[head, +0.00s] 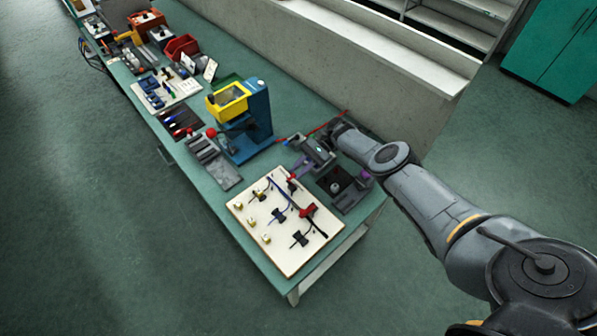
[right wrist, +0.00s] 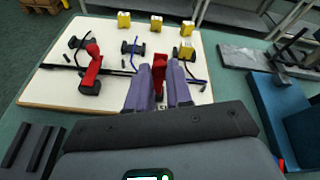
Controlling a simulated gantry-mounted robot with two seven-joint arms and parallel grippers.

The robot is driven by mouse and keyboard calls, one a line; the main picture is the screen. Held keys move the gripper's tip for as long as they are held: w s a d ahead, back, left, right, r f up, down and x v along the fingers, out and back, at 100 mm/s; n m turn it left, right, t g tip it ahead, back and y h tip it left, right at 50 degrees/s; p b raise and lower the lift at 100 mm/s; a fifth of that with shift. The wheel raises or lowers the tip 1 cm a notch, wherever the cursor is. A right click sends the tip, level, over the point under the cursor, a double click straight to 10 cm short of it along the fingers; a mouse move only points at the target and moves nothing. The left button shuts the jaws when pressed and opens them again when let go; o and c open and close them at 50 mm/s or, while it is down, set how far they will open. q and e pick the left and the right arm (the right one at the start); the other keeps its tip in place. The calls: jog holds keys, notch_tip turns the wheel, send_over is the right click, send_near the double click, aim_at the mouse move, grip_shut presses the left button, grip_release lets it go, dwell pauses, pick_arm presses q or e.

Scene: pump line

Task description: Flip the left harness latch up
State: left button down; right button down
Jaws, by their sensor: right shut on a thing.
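A cream harness board (head: 285,258) lies on the near end of the bench. It carries two red latches. The one further left in the head view (head: 292,186) is at the board's far edge. It also shows in the right wrist view (right wrist: 159,72), between the purple fingertips of my right gripper (right wrist: 158,88). My right gripper is shut on it, and the fingers hide its base. The other red latch (head: 308,210) stands free, and it also shows in the right wrist view (right wrist: 91,70). My left gripper is not in view.
Black clips with dark cables and several yellow blocks (right wrist: 157,23) sit on the board. A blue press with a yellow guard (head: 228,98) stands beyond it. A dark fixture (head: 343,187) is right of my gripper. A low wall runs behind the bench.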

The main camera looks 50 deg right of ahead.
jog(key=shift+f, duration=0.15)
jog(key=c, duration=1.1)
grip_release()
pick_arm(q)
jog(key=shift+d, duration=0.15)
pick_arm(e)
jog(key=shift+o, duration=0.4)
jog(key=shift+d, duration=0.1)
